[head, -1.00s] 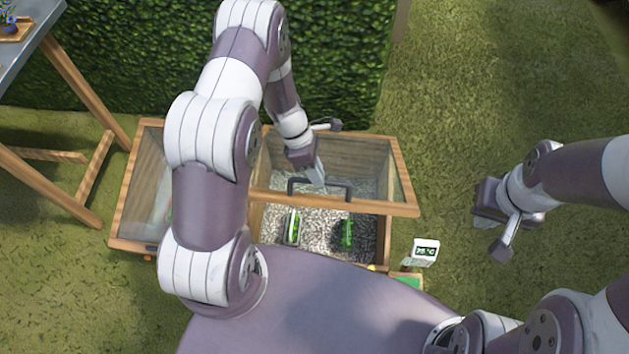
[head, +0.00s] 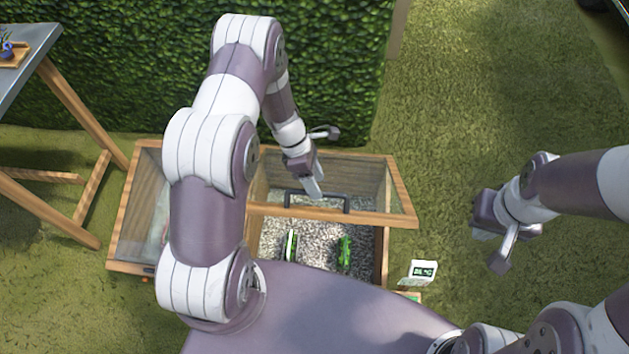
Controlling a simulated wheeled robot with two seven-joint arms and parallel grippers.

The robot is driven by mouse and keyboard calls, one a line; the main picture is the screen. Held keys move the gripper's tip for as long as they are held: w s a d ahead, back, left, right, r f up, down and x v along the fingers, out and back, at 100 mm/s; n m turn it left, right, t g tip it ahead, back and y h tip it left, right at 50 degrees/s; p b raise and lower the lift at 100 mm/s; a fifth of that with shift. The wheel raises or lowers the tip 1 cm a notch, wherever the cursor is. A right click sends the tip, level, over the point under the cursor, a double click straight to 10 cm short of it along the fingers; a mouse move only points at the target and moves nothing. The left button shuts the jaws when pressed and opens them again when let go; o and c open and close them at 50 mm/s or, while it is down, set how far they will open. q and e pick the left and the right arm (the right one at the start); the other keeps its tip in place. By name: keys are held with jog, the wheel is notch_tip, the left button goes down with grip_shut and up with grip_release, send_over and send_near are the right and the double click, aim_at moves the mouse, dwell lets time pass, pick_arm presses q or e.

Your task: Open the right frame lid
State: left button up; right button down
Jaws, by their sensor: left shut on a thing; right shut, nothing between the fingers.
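The right frame lid (head: 345,212), a glass panel in a wooden border, stands raised and tilted over the right half of the wooden cold frame (head: 386,250). Its near edge is lifted clear of the box. My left gripper (head: 314,189) is shut on the dark handle (head: 345,198) of this lid, near the handle's middle. My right gripper (head: 487,216) is shut and empty, to the right of the frame and away from it. Its fingertips are hard to make out.
Two green items, one left (head: 290,245) and one right (head: 344,252), stand on gravel (head: 316,244) under the lid. A small display (head: 422,271) stands at the frame's right. A hedge (head: 130,80) is behind. A table (head: 25,55) is at left. Grass is open at right.

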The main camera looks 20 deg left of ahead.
dwell(0.3)
pick_arm(q)
jog(key=shift+r, duration=0.1)
dwell(0.3)
jog(key=p+v, duration=0.1)
jog(key=v, duration=1.1)
jog(key=shift+r, duration=0.3)
jog(key=shift+s+a, duration=0.1)
jog(key=shift+a, duration=0.05)
